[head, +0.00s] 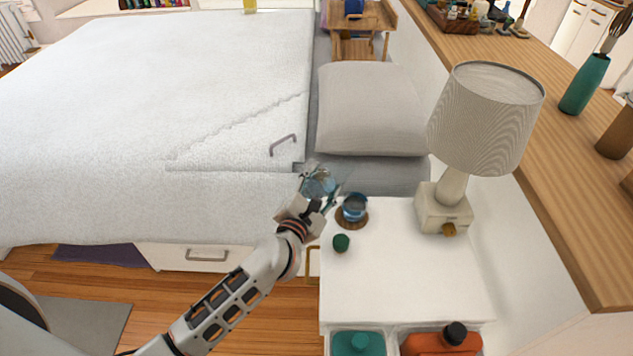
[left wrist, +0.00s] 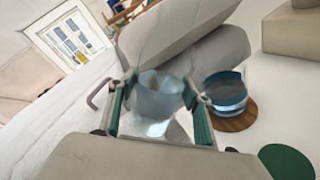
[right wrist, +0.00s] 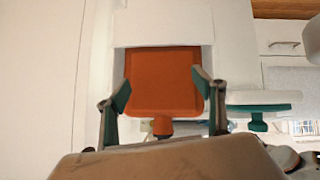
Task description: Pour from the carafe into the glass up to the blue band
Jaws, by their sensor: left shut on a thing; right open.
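My left gripper (head: 316,195) is shut on the clear carafe (head: 320,182), held by the bed-side edge of the white nightstand. In the left wrist view the carafe (left wrist: 160,97) is between the fingers; its tilt and its liquid level are hard to tell. The glass (head: 354,207), with a blue band, stands on a round wooden coaster (head: 352,222), just right of the carafe and apart from it. The glass also shows in the left wrist view (left wrist: 226,92). My right gripper (right wrist: 162,92) is open and empty, seen only in the right wrist view.
A dark green round thing (head: 341,243) lies near the coaster. A lamp (head: 445,208) stands at the nightstand's back right. The nightstand's front top (head: 410,280) is clear. A pillow (head: 370,110) lies behind.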

